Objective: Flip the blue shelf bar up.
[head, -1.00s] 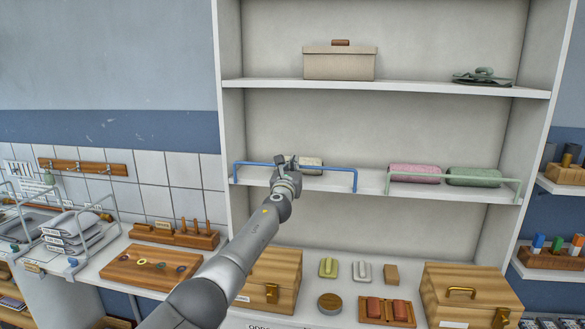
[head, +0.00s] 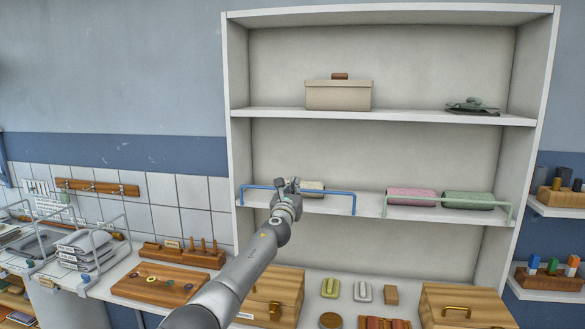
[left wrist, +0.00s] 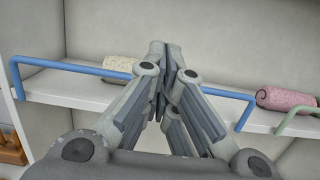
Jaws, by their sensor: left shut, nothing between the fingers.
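The blue shelf bar (head: 328,191) runs along the front of the middle shelf's left half, with a short leg at each end. It also shows in the left wrist view (left wrist: 70,67), where my fingers hide its middle. My left gripper (head: 287,184) is at the middle of the bar. In the left wrist view its fingers (left wrist: 161,50) are closed together with nothing between them. They overlap the bar's line; I cannot tell whether they touch it. My right gripper is not in view.
A cream roll (head: 312,187) lies behind the blue bar. A green bar (head: 425,199) stands to the right, before a pink roll (head: 412,197) and a green roll (head: 468,200). The shelf above holds a beige box (head: 338,95). Wooden boxes stand below.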

